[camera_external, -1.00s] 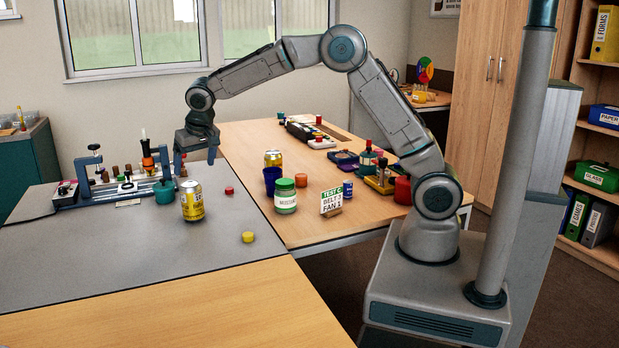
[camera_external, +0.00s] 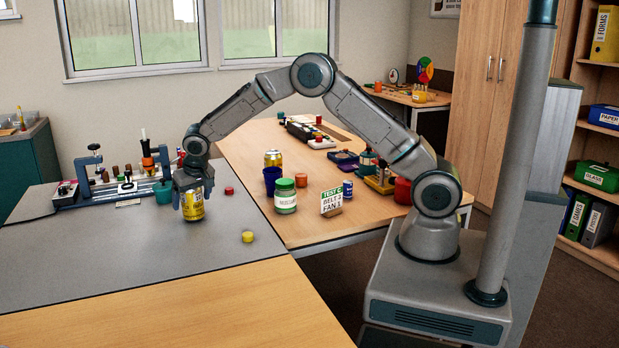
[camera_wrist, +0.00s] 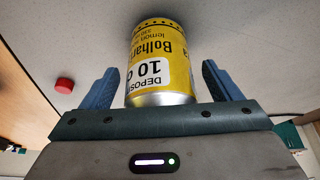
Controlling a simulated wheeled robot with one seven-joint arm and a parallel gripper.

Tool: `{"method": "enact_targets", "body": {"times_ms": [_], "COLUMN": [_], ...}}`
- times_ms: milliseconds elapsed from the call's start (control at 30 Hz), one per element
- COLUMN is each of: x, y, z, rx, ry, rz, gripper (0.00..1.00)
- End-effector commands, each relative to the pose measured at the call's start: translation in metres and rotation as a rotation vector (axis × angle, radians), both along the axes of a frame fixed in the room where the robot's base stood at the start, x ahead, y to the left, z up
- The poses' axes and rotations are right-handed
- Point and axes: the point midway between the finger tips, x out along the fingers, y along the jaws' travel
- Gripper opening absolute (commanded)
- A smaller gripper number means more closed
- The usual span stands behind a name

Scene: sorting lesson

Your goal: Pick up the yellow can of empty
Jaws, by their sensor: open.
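A yellow can (camera_external: 192,206) with a white label stands upright on the grey table top. My gripper (camera_external: 193,200) is lowered over it from above, with a finger on each side of the can. In the wrist view the can (camera_wrist: 160,62) sits between the two blue fingers of my gripper (camera_wrist: 160,88), with a gap showing on both sides. The jaws are open.
A teal cup (camera_external: 163,193) stands close left of my gripper. A red cap (camera_external: 229,190) and a yellow cap (camera_external: 248,236) lie to the right. The grey table's front is clear.

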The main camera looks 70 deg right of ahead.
Motion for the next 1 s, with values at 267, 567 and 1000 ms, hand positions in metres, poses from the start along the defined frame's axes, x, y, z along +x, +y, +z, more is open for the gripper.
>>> {"method": "enact_targets", "body": {"times_ms": [267,567,1000], "x": [0.003,0.003,0.003], "y": [-0.001,-0.001,-0.001], "z": [-0.007,-0.007,0.007], "rx": [0.000,0.000,0.000], "ry": [-0.001,-0.001,-0.002], "rz": [0.000,0.000,0.000], "gripper": [0.84,0.37,0.37]}}
